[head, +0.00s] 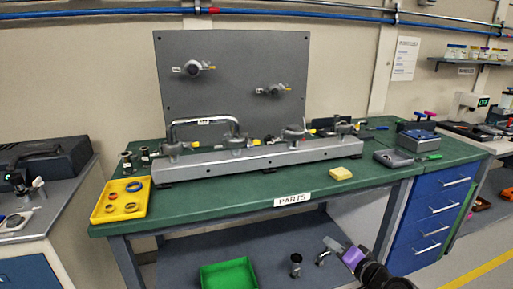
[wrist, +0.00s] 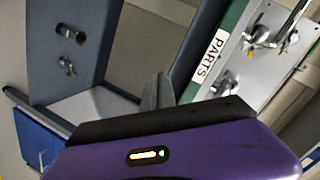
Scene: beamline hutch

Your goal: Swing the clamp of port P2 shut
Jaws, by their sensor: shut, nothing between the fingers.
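The port labels are too small to read, so I cannot tell which port is P2. In the head view, a grey upright panel carries a left port fitting (head: 193,69) and a right port fitting (head: 273,90), both with small yellow parts. Several metal fittings (head: 237,141) stand along a grey rail on the bench. Their clamp positions are unclear. My gripper (head: 330,243) is low in front of the bench, well away from the ports. In the wrist view its fingers (wrist: 158,90) are shut and empty. Two metal fittings with yellow parts (wrist: 258,36) show at upper right there.
The green bench (head: 225,191) holds a yellow tray (head: 146,207) with rings, a yellow block (head: 341,174) and a grey device (head: 393,159). A green bin (head: 229,275) sits on the lower shelf. Blue drawers (head: 432,218) stand right.

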